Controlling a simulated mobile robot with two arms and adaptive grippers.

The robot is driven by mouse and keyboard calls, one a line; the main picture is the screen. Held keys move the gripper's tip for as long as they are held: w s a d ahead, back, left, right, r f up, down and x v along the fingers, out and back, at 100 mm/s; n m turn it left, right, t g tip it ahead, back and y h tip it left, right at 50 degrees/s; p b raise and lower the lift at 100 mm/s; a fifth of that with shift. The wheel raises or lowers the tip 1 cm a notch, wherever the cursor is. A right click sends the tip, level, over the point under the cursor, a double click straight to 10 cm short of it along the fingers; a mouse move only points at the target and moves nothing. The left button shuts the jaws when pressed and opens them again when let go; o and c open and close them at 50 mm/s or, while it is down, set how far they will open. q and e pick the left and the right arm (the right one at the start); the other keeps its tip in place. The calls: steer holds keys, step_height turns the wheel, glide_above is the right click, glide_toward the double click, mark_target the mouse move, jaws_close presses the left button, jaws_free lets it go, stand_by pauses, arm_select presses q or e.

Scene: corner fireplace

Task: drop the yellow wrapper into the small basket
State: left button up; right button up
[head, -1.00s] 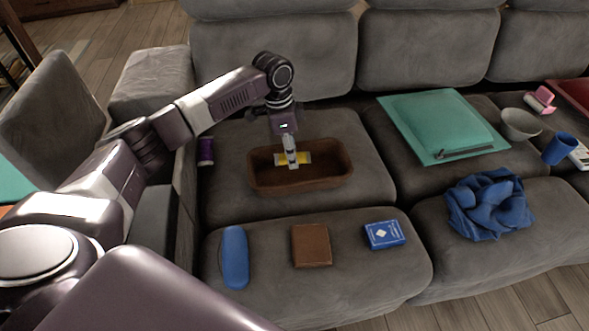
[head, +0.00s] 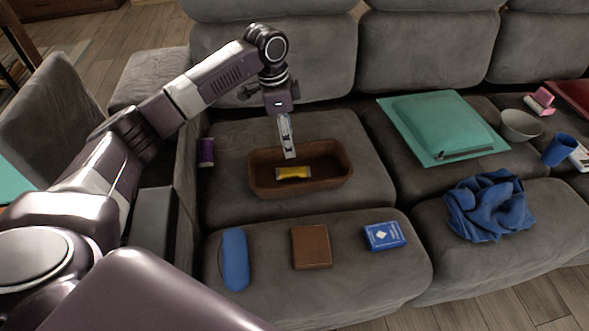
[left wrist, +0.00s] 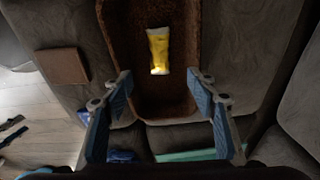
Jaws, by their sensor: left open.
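The yellow wrapper (head: 293,173), with pale ends, lies inside the small brown basket (head: 262,184), on its floor near the front wall. In the left wrist view the wrapper (left wrist: 158,50) lies in the basket (left wrist: 125,45), beyond my fingertips and apart from them. My left gripper (head: 290,156) is above the basket, pointing down, open and empty. In the left wrist view its two blue-padded fingers (left wrist: 162,88) are spread wide. My right gripper is not in view.
The basket stands on a grey sofa seat. In front lie a blue case (head: 235,258), a brown wallet-like item (head: 311,246) and a blue card box (head: 384,236). A purple can (head: 206,152) is at left. A teal folder (head: 428,155) and blue cloth (head: 490,207) are at right.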

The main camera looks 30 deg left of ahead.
arm_select(q)
steer(key=r, duration=0.5)
steer(key=shift+s+a+r, duration=0.25)
steer(key=shift+a+r, duration=0.05)
steer(key=shift+a, duration=0.05)
steer(key=shift+f, duration=0.1)
